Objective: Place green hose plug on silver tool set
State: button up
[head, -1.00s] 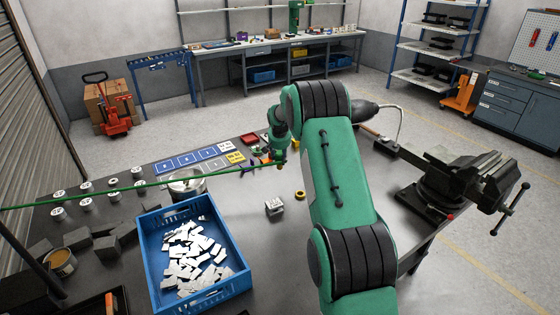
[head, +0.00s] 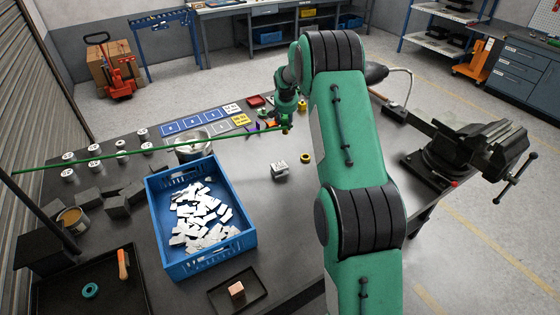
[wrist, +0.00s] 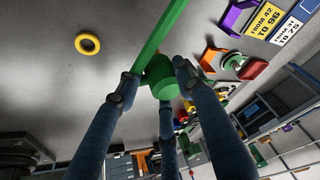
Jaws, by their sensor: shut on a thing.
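My gripper (head: 286,127) is over the far part of the dark table in the head view. In the wrist view its fingers (wrist: 155,85) are shut around a green rounded plug (wrist: 162,76). A long straight green strip runs from the plug, and in the head view it stretches left (head: 150,150) across the table. A small silver block-like object (head: 280,171) stands on the table nearer than the gripper. I cannot tell whether it is the silver tool set. The plug is mostly hidden by the gripper in the head view.
A blue crate (head: 165,240) of white pieces stands left of centre, with a metal pot (head: 193,147) behind it. A yellow ring (head: 306,158) lies beside the silver object. A vise (head: 470,145) stands at right.

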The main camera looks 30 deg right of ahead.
jog(key=s+a+p, duration=0.1)
jog(key=s+a, duration=0.4)
jog(key=s, duration=0.4)
jog(key=s+a+n+p, duration=0.1)
jog(key=s+a, duration=0.4)
jog(key=s, duration=0.4)
jog(key=s+a+p, duration=0.1)
jog(key=s+a, duration=0.5)
jog(key=s, duration=0.4)
jog(key=shift+t+y, duration=0.3)
jog(key=shift+s, duration=0.1)
jog(key=w+d, duration=0.2)
jog(key=w, duration=0.5)
jog(key=w+d+f+b, duration=0.1)
jog(key=w+d, duration=0.2)
jog(key=w, duration=0.4)
jog(key=shift+w+f, duration=0.15)
jog(key=shift+f, duration=0.1)
jog(key=shift+w+b, duration=0.1)
jog(key=shift+b, duration=0.2)
jog(key=shift+w+d, duration=0.15)
jog(key=shift+w, duration=0.1)
jog(key=shift+f+b, duration=0.45)
jog(key=shift+f, duration=1.35)
jog(key=shift+f, duration=0.1)
